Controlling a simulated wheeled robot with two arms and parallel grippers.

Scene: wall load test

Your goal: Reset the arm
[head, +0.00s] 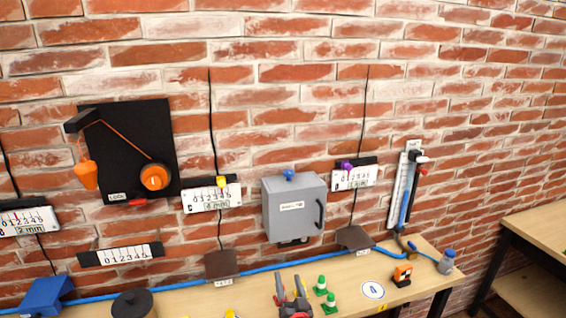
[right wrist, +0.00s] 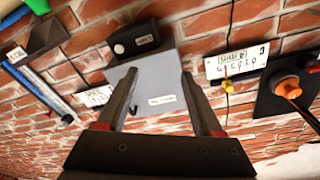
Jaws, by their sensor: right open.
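My right gripper (head: 290,285) shows at the bottom centre of the head view, above the wooden bench (head: 250,300). Its two fingers are apart, with nothing visible between them. In the right wrist view the open fingers (right wrist: 158,80) point toward the brick wall and the grey box (right wrist: 155,95), which shows between them. The grey box also shows in the head view (head: 292,215), closed, with a dark handle and a blue knob on top. I see no contact between the fingers and the box. My left gripper is not in view.
A black panel (head: 128,135) with an orange dial (head: 155,178) hangs at the left. White scales (head: 211,197) hang on the wall. Another table (head: 535,232) stands right.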

